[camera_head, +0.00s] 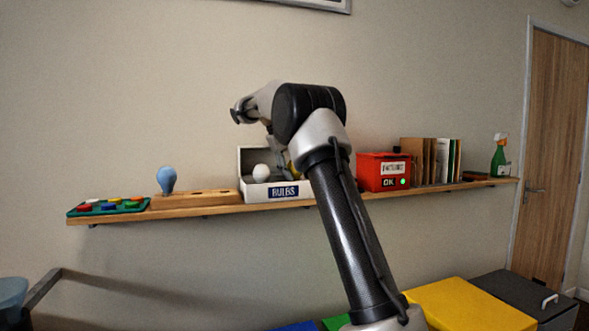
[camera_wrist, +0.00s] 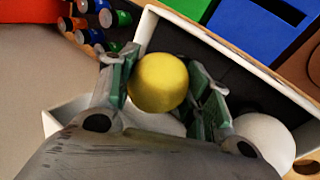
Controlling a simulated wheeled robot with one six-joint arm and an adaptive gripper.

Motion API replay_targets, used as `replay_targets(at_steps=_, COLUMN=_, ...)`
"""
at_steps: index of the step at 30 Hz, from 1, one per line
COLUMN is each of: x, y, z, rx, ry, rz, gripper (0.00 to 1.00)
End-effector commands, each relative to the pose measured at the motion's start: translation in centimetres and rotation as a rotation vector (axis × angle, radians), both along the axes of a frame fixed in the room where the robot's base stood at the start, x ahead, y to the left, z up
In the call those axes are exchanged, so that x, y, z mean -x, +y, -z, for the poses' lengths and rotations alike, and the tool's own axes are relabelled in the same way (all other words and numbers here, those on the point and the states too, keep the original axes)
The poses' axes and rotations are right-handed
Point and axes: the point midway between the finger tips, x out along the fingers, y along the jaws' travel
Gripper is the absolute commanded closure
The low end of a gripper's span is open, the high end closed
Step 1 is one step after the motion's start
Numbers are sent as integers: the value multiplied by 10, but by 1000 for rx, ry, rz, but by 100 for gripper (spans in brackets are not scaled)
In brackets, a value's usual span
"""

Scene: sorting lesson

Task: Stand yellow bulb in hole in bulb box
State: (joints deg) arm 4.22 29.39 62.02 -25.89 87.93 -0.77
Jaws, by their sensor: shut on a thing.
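The yellow bulb (camera_wrist: 158,82) is between the two fingers of my gripper (camera_wrist: 162,88) in the wrist view, its round end facing the camera. My gripper is shut on it. The white bulb box (camera_wrist: 62,116), with a dark inside, lies around and beyond the fingers. A white bulb (camera_wrist: 264,138) sits to the right of the right finger. In the head view the bulb box (camera_head: 251,195) stands on the shelf with the white bulb (camera_head: 261,171) in it; my arm covers its right part. The held bulb's lower end and the hole under it are hidden.
On the wooden shelf (camera_head: 230,209), a blue bulb (camera_head: 166,180) stands in a wooden block (camera_head: 192,200) left of the box. A red box (camera_head: 383,172) stands to the right. Several batteries (camera_wrist: 98,20) show at the wrist view's upper left.

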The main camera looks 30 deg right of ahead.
Motion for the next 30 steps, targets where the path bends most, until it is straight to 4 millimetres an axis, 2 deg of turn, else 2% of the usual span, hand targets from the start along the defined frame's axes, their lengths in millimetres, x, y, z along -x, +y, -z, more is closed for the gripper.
replay_targets(at_steps=30, x=0, y=0, z=11, rx=0, ry=0, rz=1, gripper=65)
